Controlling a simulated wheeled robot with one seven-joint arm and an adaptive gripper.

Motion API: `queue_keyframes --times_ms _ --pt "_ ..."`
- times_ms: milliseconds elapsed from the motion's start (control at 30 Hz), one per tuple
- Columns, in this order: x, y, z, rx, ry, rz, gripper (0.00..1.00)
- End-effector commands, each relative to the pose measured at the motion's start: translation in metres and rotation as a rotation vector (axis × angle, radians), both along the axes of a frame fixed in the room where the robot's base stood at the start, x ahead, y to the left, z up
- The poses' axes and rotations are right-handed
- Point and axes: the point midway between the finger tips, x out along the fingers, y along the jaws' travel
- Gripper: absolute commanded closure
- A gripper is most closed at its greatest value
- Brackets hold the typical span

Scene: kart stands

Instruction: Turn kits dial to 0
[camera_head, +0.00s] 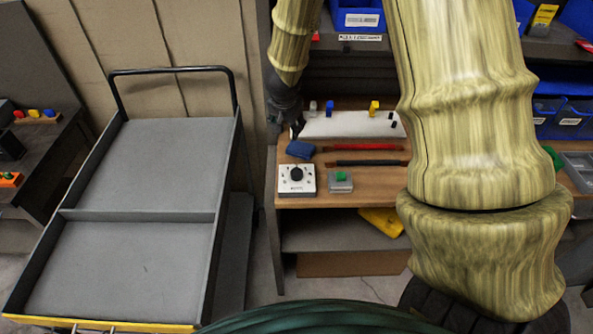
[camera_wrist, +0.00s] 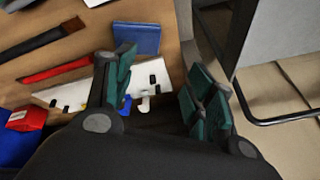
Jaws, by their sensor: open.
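The kits dial is a round black knob (camera_head: 296,173) on a white square panel (camera_head: 285,188) at the front left of the wooden bench, in the head view. Its small marks are too fine to read, so I cannot tell its setting. My gripper (camera_head: 297,125) is above the back left of the bench, behind the dial and apart from it. In the wrist view my gripper (camera_wrist: 158,88) has its two green-padded fingers spread wide with nothing between them. The dial does not show in the wrist view.
A blue block (camera_head: 300,149) lies just behind the dial panel, and a grey box with a green top (camera_head: 340,181) is right of it. Red (camera_head: 375,147) and black (camera_head: 365,162) tools lie behind. A white peg board (camera_head: 345,124) is at the back. A grey cart (camera_head: 150,160) stands left.

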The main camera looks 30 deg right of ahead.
Motion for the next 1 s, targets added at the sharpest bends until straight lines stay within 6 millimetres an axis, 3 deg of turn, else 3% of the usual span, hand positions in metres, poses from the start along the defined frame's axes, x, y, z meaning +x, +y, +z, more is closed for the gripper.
queue_keyframes --times_ms 233,467,767,1000 --pt "0.004 0.016 0.004 0.142 -0.066 -0.112 0.45" --pt "-0.005 0.029 0.006 0.272 -0.061 -0.234 0.45" --pt "-0.032 0.040 0.008 0.387 0.026 -0.431 0.45" --pt "-0.065 0.038 0.010 0.410 0.125 -0.629 0.45"
